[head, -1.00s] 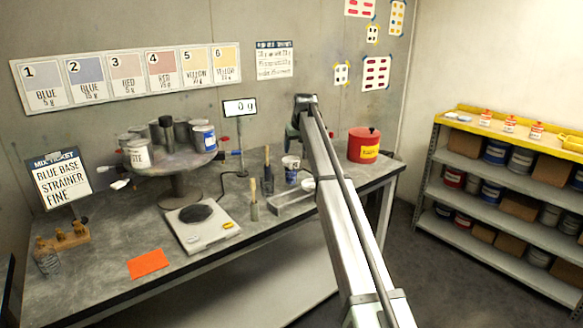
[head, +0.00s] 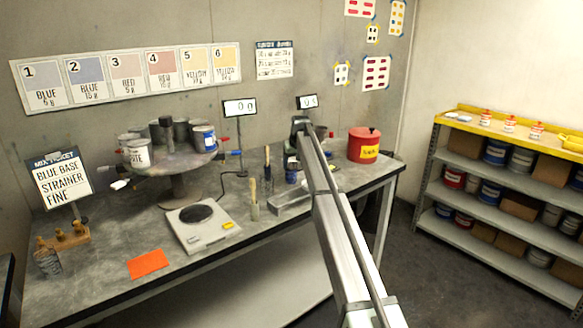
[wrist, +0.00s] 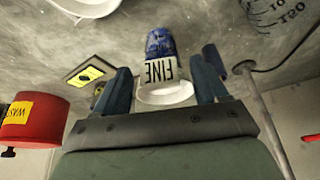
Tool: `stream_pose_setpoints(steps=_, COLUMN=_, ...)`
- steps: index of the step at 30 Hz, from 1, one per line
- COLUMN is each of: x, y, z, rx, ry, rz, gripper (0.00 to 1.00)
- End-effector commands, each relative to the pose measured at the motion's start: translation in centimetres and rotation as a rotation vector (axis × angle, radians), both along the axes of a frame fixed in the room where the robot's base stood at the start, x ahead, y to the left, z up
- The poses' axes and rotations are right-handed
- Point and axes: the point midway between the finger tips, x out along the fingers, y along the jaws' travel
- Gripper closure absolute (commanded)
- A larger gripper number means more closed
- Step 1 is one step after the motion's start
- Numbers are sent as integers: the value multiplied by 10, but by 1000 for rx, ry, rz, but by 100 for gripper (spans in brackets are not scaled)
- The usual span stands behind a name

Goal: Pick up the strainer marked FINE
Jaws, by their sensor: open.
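The strainer marked FINE (wrist: 160,72) shows in the wrist view with a white label, its lettering upside down, and a white rim (wrist: 165,97). A blue object (wrist: 160,42) lies just beyond the label. My gripper (wrist: 165,80) is open, with one dark finger on each side of the strainer. I cannot tell whether either finger touches it. In the head view my gripper (head: 299,128) is over the right part of the bench, and the arm hides most of the strainer's area. A ticket (head: 62,182) reads BLUE BASE STRAINER FINE.
A red can (head: 364,145) stands right of my arm; it is at the left in the wrist view (wrist: 34,122). A thin post (wrist: 262,115) stands close to the right finger. A scale (head: 201,224) and a turntable of cans (head: 174,165) are further left.

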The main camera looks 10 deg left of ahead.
Motion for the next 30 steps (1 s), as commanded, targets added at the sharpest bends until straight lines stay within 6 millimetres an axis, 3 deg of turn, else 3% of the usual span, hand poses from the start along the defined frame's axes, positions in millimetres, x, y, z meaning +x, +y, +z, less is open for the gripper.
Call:
stream_pose_setpoints(steps=4, x=0, y=0, z=0, rx=0, ry=0, rz=0, gripper=29)
stream_pose_setpoints(steps=22, x=0, y=0, z=1, rx=0, ry=0, rz=0, gripper=86)
stream_pose_setpoints(steps=30, x=0, y=0, z=1, rx=0, ry=0, rz=0, gripper=87)
